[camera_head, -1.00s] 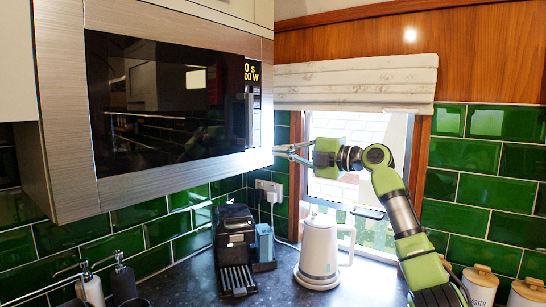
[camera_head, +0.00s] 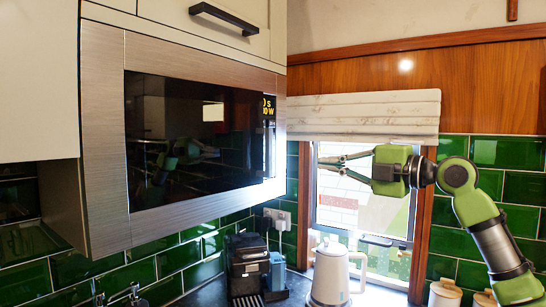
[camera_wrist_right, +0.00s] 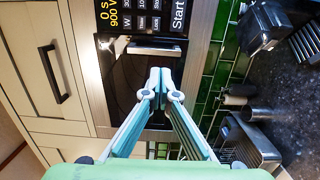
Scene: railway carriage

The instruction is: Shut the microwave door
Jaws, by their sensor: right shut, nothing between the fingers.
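The built-in microwave (camera_head: 105,150) is at the left in the head view, with a dark glass door (camera_head: 190,140) that looks flush with its steel surround; I see no gap. Its display (camera_head: 268,112) is at the door's right. In the right wrist view the door (camera_wrist_right: 125,75), its handle (camera_wrist_right: 155,48) and the button panel (camera_wrist_right: 143,18) show. My right gripper (camera_head: 323,162) is to the right of the microwave, apart from it, in front of the window. Its fingertips (camera_wrist_right: 160,80) are together and empty. My left gripper is not in view.
Below, on the dark worktop, stand a coffee machine (camera_head: 247,265), a white kettle (camera_head: 330,275) and soap dispensers (camera_head: 135,298). White canisters (camera_head: 445,293) are at the right. Cabinets with a black handle (camera_head: 228,18) are above. The space before the microwave door is clear.

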